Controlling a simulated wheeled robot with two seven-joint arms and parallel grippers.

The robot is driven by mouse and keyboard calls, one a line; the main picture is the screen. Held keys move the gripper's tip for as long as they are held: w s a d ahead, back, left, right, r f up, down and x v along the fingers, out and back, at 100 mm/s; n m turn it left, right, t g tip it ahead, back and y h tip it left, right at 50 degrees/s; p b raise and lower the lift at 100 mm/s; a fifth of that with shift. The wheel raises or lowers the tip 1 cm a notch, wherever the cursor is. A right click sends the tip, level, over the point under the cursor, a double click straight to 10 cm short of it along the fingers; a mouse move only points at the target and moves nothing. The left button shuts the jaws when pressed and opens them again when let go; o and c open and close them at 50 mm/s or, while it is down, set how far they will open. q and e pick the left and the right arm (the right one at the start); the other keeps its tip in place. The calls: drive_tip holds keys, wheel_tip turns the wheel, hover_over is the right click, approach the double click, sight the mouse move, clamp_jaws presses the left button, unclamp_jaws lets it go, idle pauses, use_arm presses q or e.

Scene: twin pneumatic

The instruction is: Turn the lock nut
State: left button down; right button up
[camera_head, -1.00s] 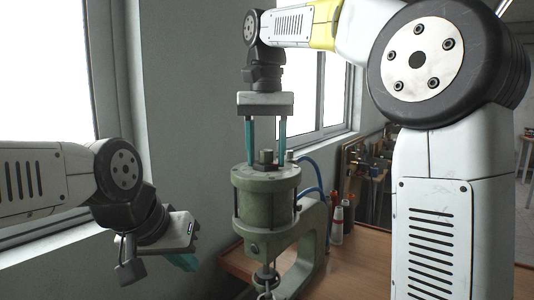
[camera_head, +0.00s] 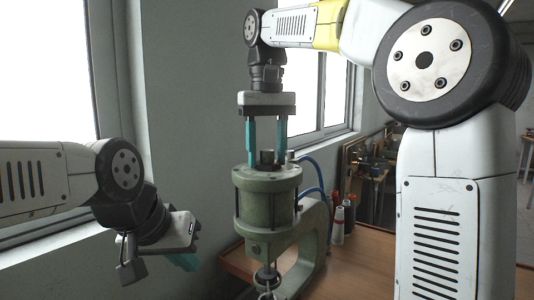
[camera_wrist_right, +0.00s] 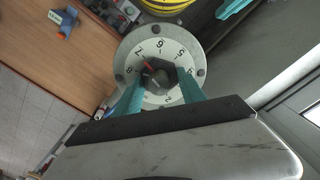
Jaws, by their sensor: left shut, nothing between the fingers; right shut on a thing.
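A green press (camera_head: 266,205) with a round cylinder stands on the bench in the middle of the head view. The dark lock nut (camera_wrist_right: 166,70) sits on its top around a short stem (camera_head: 267,156). In the right wrist view it lies at the centre of a pale numbered dial (camera_wrist_right: 158,46) with a red pointer (camera_wrist_right: 149,66). My right gripper (camera_head: 267,165) comes from above, shut on the nut, with one teal finger on each side. The fingers hide part of the nut and dial. My left gripper (camera_head: 187,262) is shut and empty, left of the press, tilted down.
The wooden bench (camera_head: 360,262) has free room right of the press. A tool rack (camera_head: 368,170) stands further back. The wall and windows are close on the left.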

drive_tip(key=n, duration=0.7)
idle(0.7)
drive_tip(key=o, duration=1.4)
drive_tip(key=shift+c, duration=0.2)
